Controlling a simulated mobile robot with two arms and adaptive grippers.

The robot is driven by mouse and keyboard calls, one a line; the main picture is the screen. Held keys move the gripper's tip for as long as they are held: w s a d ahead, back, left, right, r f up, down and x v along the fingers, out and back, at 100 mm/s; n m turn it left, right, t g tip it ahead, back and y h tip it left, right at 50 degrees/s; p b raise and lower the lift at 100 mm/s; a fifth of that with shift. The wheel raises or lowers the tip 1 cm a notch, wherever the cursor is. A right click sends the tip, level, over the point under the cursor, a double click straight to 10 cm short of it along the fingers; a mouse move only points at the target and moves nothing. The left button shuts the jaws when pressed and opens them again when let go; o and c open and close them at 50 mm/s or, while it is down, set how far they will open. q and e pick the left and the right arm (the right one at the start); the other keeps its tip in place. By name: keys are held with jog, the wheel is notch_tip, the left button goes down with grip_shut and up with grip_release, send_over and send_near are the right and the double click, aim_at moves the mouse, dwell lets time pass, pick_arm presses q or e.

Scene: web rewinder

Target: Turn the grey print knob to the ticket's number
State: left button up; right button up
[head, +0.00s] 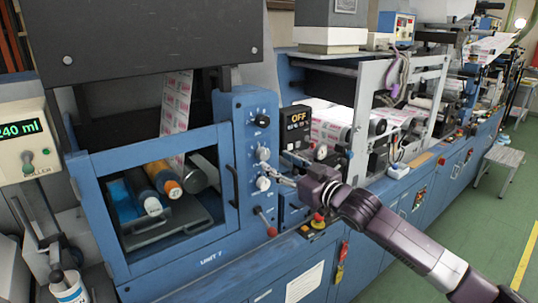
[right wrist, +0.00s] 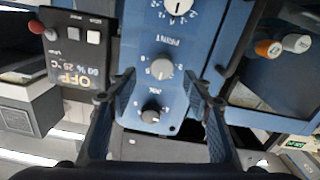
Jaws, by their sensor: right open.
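The grey print knob (head: 263,154) is the middle of three knobs on the blue panel of Unit 7. In the right wrist view, which is upside down, the grey knob (right wrist: 161,69) sits beside the PRINT label. My right gripper (head: 281,168) is open in front of the panel, close to the grey and white knobs. In the right wrist view its fingers (right wrist: 170,76) stand wide to either side of the grey knob, which appears between the tips; contact cannot be seen. I cannot make out a ticket number. My left gripper is not in view.
A black knob (head: 262,120) is above the grey one and a white knob (head: 263,184) below it. A red-tipped lever (head: 270,230) is lower down. A dark OFF display (head: 297,124) is right of the panel. A red button (head: 318,216) is below my right gripper.

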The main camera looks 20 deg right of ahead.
aim_at(266, 155)
jog(key=p+x, duration=0.1)
jog(key=x, duration=0.3)
jog(key=shift+s+a+r, duration=0.1)
jog(key=shift+a+r, duration=0.05)
jog(key=shift+r, duration=0.05)
jog(key=shift+w+a, duration=0.2)
jog(key=shift+w, duration=0.25)
jog(key=shift+w+f, duration=0.15)
jog(key=c, duration=1.1)
jog(key=shift+p, duration=0.3)
jog(key=shift+c, duration=0.2)
